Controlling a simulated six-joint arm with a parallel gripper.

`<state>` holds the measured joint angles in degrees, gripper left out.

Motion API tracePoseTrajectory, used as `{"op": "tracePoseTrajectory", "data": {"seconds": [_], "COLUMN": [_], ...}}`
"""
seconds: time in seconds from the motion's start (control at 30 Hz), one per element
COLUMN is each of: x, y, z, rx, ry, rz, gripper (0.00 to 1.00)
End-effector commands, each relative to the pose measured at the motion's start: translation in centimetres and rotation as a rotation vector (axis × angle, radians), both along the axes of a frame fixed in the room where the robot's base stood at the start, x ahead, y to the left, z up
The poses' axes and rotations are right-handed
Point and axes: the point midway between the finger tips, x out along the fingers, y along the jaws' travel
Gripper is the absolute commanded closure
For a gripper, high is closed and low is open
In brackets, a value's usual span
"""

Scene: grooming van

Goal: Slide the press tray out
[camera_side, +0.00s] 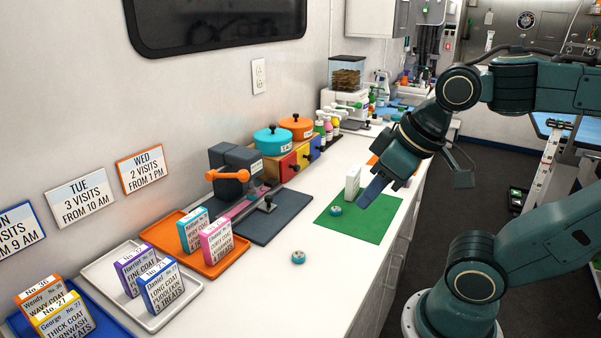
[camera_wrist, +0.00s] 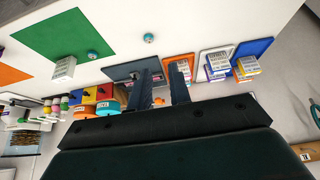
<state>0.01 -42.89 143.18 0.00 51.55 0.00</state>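The dark grey press (camera_side: 232,172) with an orange handle (camera_side: 229,175) stands against the wall on a dark base plate (camera_side: 285,221). At its foot is a low, narrow tray-like part (camera_side: 238,208); I cannot tell clearly how far it sits in the press. A small black knob (camera_side: 267,204) stands beside it. My gripper (camera_side: 368,198) is to the right of the press, above the green mat, touching nothing I can see. In the wrist view my gripper (camera_wrist: 162,67) has its two fingers apart and empty; they partly cover the base plate (camera_wrist: 120,72) and the press.
A white box (camera_side: 352,182) and a teal roll (camera_side: 336,211) are on the green mat (camera_side: 375,222); another roll (camera_side: 298,257) lies on the bare counter. Orange (camera_side: 225,263), white (camera_side: 155,323) and blue trays hold boxes at left. Coloured drawers (camera_side: 287,167) with pots stand behind the press.

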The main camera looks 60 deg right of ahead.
Motion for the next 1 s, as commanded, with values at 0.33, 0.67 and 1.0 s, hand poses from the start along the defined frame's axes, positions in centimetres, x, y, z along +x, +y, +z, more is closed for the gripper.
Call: {"op": "tracePoseTrajectory", "data": {"seconds": [0.33,0.67,1.0], "x": [3.0,10.1,17.7], "y": [-0.8,-3.1,-6.8], "z": [0.9,1.5,0.0], "rx": [0.003,0.008,0.013], "ry": [0.014,0.04,0.065], "rz": [-0.045,-0.141,-0.241], "gripper": [0.57,0.57,0.57]}}
